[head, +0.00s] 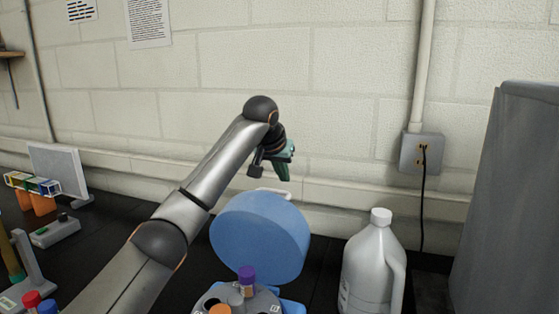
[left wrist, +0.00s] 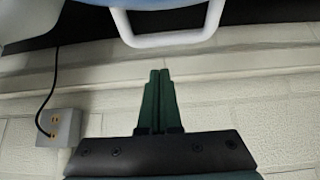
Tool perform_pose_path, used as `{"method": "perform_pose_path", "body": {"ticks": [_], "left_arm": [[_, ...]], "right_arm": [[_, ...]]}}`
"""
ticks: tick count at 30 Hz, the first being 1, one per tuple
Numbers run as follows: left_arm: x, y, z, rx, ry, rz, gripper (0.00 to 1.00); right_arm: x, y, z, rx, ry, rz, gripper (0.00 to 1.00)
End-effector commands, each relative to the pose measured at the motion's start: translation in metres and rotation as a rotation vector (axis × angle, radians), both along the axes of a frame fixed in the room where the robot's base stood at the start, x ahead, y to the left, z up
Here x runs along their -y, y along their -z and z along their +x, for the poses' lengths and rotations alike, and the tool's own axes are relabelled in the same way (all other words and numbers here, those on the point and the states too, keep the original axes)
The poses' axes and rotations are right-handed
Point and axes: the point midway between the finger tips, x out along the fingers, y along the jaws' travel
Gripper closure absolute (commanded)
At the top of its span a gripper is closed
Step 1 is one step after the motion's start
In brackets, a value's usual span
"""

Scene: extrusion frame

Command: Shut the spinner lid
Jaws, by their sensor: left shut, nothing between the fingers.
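The spinner's round blue lid (head: 258,235) stands raised and tilted back in the head view, with a white handle (head: 270,191) at its top edge. Below it the spinner's grey rotor (head: 262,303) shows, holding tubes with purple, grey and orange caps. My left gripper (head: 286,172) is just above and behind the lid's top edge. In the left wrist view the green fingers (left wrist: 158,100) are together and empty. The white handle (left wrist: 168,40) lies beyond the fingertips, apart from them. My right gripper is in neither view.
A white jug (head: 373,262) stands right of the spinner. A large grey appliance (head: 512,200) is at the far right. A wall outlet (head: 421,153) with a black cord is behind. A tube rack (head: 32,184) and small devices are at the left. The wall is close behind my left gripper.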

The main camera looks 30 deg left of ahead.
Motion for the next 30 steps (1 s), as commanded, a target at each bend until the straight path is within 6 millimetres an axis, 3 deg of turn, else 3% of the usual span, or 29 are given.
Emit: {"method": "perform_pose_path", "body": {"ticks": [4,16,30], "left_arm": [[-0.004,0.023,0.016,-0.005,-0.001,-0.001,1.0],[0.003,0.019,-0.018,0.003,0.0,0.001,1.0],[0.006,0.019,-0.024,0.001,0.001,-0.001,1.0]], "right_arm": [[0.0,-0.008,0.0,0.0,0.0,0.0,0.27],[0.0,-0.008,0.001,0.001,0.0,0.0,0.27],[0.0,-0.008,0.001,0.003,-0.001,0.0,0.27]]}}
